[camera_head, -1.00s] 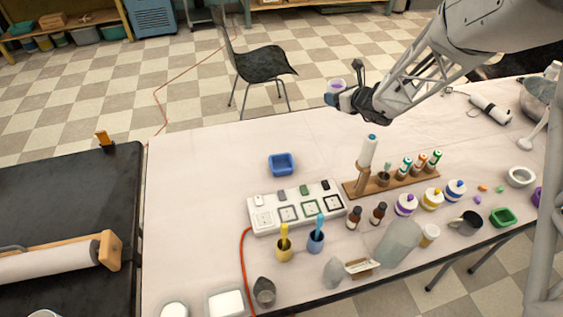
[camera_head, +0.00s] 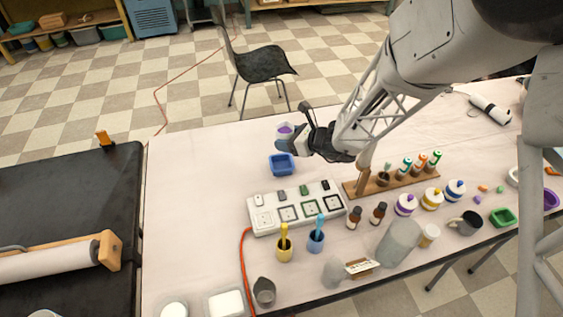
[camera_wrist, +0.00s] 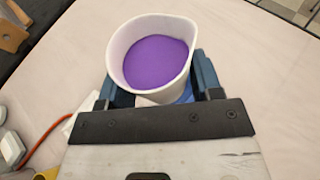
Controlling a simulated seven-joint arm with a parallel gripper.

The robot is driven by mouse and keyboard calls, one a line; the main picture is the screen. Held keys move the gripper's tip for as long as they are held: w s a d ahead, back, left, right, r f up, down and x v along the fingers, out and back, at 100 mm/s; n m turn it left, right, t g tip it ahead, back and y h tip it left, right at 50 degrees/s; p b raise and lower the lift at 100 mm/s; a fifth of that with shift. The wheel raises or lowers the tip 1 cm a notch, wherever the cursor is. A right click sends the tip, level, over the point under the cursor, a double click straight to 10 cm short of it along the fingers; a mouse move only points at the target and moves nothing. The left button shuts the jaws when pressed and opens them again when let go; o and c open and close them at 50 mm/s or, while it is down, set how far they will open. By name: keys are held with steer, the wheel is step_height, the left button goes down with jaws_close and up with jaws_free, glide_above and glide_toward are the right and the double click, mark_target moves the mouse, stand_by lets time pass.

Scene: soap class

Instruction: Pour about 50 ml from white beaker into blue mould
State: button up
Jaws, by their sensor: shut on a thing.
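My gripper (camera_head: 287,147) is shut on the white beaker (camera_head: 284,131) and holds it roughly upright. In the wrist view the white beaker (camera_wrist: 116,58) sits between the two blue fingers and contains purple liquid. The blue mould (camera_head: 277,167), a small square tray, stands on the table. In the head view the beaker and gripper appear just above the mould's far edge. In the wrist view a little blue shows behind the beaker (camera_wrist: 185,95), but I cannot tell whether it is the mould or a finger.
A wooden rack (camera_head: 407,183) with bottles is to the right. Two cups with spatulas, yellow (camera_head: 284,252) and blue (camera_head: 316,243), stand nearer. The table (camera_head: 195,190) left of the mould is clear.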

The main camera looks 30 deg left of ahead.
steer(key=shift+n+g, duration=0.7)
steer(key=shift+g, duration=0.1)
steer(key=s+d+f, duration=0.1)
steer(key=s+f, duration=0.1)
steer(key=s+d+f, duration=0.1)
steer(key=s+f, duration=0.1)
steer(key=s, duration=0.1)
steer(key=s+d+f, duration=0.1)
steer(key=s+f, duration=0.2)
steer(key=shift+w, duration=0.15)
steer(key=shift+w+a+f+m+g+h, duration=0.25)
steer(key=shift+w+m+g+h, duration=0.2)
steer(key=shift+m, duration=0.15)
steer(key=shift+w+a+f+m+g+h, duration=0.1)
steer(key=shift+w+a+m+g+h, duration=0.1)
steer(key=shift+w+m+g+h, duration=0.3)
steer(key=shift+w+a+m+g, duration=0.25)
steer(key=shift+w+m, duration=0.15)
steer(key=shift+m, duration=0.1)
steer(key=shift+w+a+r+m+g+h, duration=0.25)
steer(key=shift+w+r+m+g+h, duration=0.05)
steer(key=shift+w+r+m+h, duration=0.1)
steer(key=shift+w, duration=0.1)
steer(key=shift+w+a+r+m+g, duration=0.2)
steer(key=shift+r+m+g, duration=0.1)
steer(key=shift+m, duration=0.1)
